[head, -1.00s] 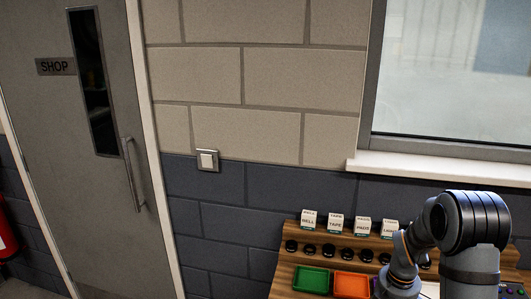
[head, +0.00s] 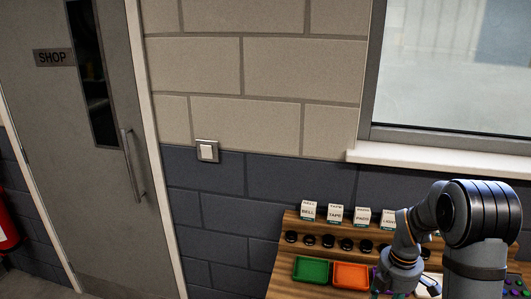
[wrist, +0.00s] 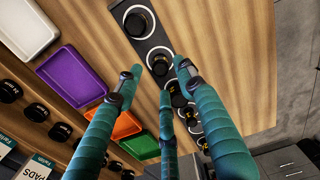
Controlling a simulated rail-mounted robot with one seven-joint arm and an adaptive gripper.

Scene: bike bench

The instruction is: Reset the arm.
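In the head view my arm is bent at the lower right, and my gripper is not clearly visible there.
Green (head: 311,269) and orange (head: 351,275) trays sit on the bench, with purple (wrist: 70,78) and white (wrist: 25,25) trays beside them in the wrist view. Behind are black round items (head: 309,241) and labelled boxes (head: 335,214). Bare wood (wrist: 225,50) lies right of the strip.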

